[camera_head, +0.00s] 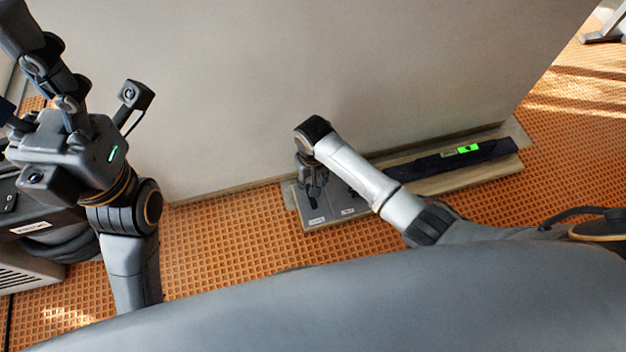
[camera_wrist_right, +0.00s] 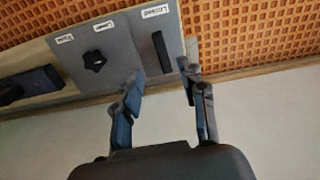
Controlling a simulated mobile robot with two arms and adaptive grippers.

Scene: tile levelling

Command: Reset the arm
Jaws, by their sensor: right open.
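My right gripper (camera_head: 313,190) points down over the left part of a grey panel (camera_head: 328,211) at the foot of the wall. In the right wrist view the right gripper (camera_wrist_right: 160,72) is open, its two fingers apart with nothing between them. A black bar (camera_wrist_right: 162,52) on the panel lies just beyond the fingertips, apparently untouched. A black star-shaped knob (camera_wrist_right: 95,60) sits beside it. My left gripper (camera_head: 45,65) is raised at the upper left of the head view, away from the panel. Its fingertips do not show clearly.
A long dark level (camera_head: 430,162) with a lit green display lies on a wooden board (camera_head: 480,178) right of the panel. A large pale wall (camera_head: 300,80) stands close behind. The orange grid floor (camera_head: 230,240) is open in front. Dark equipment (camera_head: 40,215) stands at left.

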